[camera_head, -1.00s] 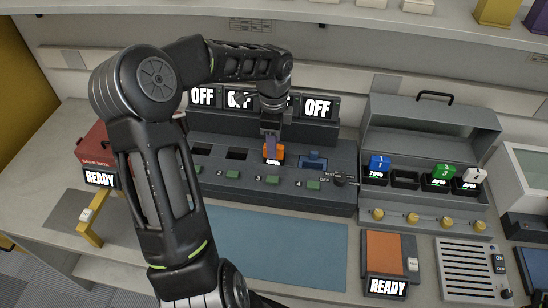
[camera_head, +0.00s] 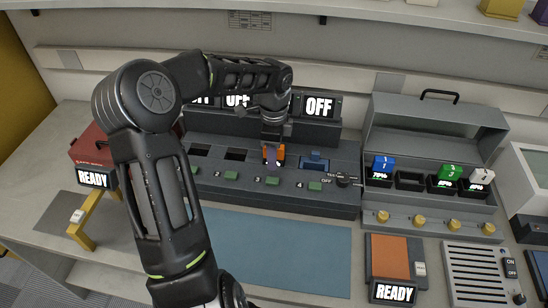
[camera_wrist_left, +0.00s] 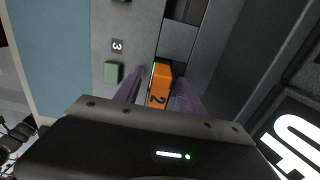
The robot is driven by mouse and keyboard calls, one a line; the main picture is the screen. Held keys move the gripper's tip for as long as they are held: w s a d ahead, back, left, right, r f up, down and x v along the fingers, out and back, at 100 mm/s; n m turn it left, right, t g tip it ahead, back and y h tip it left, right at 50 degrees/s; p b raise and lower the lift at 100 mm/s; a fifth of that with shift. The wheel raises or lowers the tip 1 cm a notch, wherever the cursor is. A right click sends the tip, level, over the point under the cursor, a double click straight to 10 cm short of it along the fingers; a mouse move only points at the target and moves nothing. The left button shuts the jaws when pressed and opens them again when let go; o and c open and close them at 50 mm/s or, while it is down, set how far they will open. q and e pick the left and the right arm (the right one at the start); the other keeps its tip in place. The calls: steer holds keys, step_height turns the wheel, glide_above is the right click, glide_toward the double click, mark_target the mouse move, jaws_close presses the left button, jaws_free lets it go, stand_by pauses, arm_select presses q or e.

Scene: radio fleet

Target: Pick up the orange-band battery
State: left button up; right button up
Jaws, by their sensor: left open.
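The orange-band battery (camera_head: 281,154) sits in slot 3 of the grey charging station (camera_head: 335,196). It also shows in the left wrist view (camera_wrist_left: 161,78), where its orange face carries a "2". My left gripper (camera_head: 272,158) points down over the battery. In the left wrist view its purple fingers (camera_wrist_left: 158,92) stand open, one on each side of the battery. Whether they touch it cannot be told. The lower part of the battery is hidden in the slot. My right gripper is not in view.
A grey case (camera_head: 437,140) on the right holds blue, green and white batteries. A blue battery-like block (camera_head: 314,163) sits in slot 4. OFF screens (camera_head: 319,106) stand behind the slots. A blue mat (camera_head: 290,249) lies clear in front.

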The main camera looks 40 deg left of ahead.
arm_select(q)
jaws_close()
stand_by(0.3)
stand_by(0.3)
